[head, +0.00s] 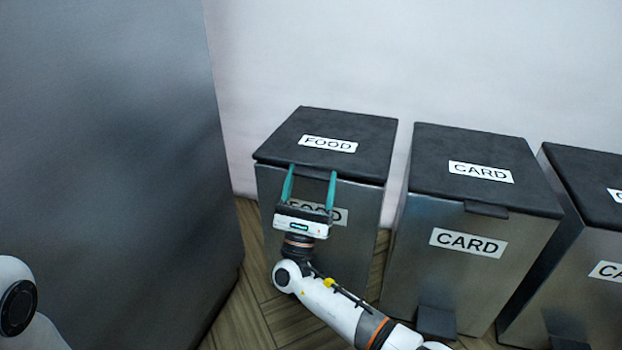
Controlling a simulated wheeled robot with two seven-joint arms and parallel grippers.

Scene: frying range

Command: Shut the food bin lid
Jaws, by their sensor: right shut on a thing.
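The food bin (350,215) is a grey metal box with a black lid (290,127) labelled FOOD. The lid lies over the bin's top and looks level and down; a thin gap at its front edge would be too small to tell. My right gripper (312,172) is at the middle of the lid's front edge, its two teal fingers pointing at the wall. It is shut on the lid's front tab, which shows between the fingertips. The gripper's body covers part of the FOOD label on the bin's front. My left gripper is out of view.
A card bin (410,255) with its lid (445,150) down stands close to the right. Another bin (540,290) stands at the right edge, also lidded. A tall grey panel (110,170) rises on the left. Bare wooden floor (250,290) shows between.

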